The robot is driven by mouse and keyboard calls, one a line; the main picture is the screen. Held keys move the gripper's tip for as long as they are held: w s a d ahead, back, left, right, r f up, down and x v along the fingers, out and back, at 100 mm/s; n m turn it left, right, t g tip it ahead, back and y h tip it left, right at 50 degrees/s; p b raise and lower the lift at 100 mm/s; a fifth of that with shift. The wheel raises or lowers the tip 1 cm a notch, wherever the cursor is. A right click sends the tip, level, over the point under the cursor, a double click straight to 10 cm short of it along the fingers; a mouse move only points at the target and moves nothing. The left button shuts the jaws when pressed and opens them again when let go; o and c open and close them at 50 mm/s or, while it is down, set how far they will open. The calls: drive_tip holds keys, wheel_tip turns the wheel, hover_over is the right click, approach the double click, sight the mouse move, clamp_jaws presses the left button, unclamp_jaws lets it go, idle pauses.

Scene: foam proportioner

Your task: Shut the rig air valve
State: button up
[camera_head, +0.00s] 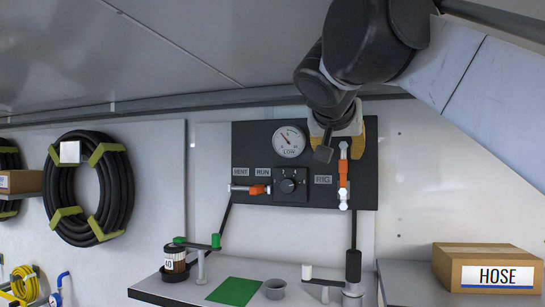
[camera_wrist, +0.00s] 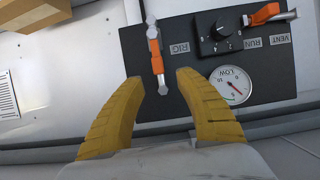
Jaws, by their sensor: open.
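The rig air valve (camera_head: 343,175) is on the right of the black panel, beside the RIG label (camera_head: 323,180). It has an orange handle lying upright along a short white pipe. In the wrist view the orange handle (camera_wrist: 155,57) runs lengthwise between white fittings. My gripper (camera_head: 343,140) is at the panel's upper right, close to the valve's upper end. In the wrist view my gripper (camera_wrist: 160,80) is open, its yellow fingers on either side of the valve's near white end. Nothing is held. Finger contact with the valve cannot be told.
The panel carries a LOW gauge (camera_head: 289,141), a black knob (camera_head: 289,186) and a second orange-handled valve (camera_head: 257,189) by VENT. Below are a bench with a green mat (camera_head: 233,291), a grey cup (camera_head: 275,289) and a jar (camera_head: 175,259). A HOSE box (camera_head: 488,269) stands right.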

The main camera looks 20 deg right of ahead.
sight(343, 165)
drive_tip(key=x, duration=0.9)
drive_tip(key=shift+w+d+f+p, duration=0.1)
drive_tip(key=shift+d+p, duration=0.25)
drive_tip(key=shift+p, duration=0.05)
clamp_jaws()
